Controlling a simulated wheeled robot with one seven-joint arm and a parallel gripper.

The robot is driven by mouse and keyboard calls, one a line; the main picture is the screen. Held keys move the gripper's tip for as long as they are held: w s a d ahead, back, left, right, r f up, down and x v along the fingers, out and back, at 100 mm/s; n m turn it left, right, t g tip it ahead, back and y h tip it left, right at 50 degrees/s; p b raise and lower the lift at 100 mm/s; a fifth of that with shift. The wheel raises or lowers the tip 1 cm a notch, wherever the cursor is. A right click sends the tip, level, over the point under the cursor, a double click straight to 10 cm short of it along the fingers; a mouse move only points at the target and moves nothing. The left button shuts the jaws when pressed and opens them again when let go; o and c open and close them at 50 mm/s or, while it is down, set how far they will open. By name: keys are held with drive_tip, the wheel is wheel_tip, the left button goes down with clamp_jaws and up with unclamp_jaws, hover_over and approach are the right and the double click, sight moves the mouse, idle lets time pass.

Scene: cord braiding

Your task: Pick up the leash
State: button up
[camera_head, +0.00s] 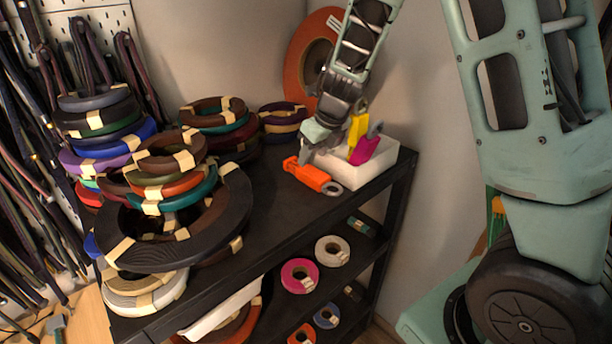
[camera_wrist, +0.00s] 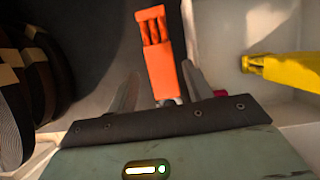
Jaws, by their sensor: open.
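I cannot tell for sure which thing is the leash. An orange item (camera_head: 312,177) with a grey ring at its right end lies on the black shelf's top, in front of a white tray. In the wrist view my gripper (camera_wrist: 160,75) is open, with a finger on either side of the orange item. Gaps show beside it. Its near end is partly hidden by my gripper.
The white tray (camera_head: 384,166) holds a yellow item (camera_head: 358,130) and a magenta item (camera_head: 364,150), close to my gripper. Stacks of cord coils (camera_head: 180,205) fill the left of the shelf (camera_head: 290,215). The shelf's front middle is clear. Dark cords hang on the pegboard (camera_head: 95,22).

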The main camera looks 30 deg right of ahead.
sight(307, 169)
drive_tip(key=b+x, duration=0.1)
drive_tip(key=x, duration=0.5)
drive_tip(key=shift+r, duration=0.1)
drive_tip(key=shift+c, duration=0.3)
drive_tip(key=c, duration=0.8)
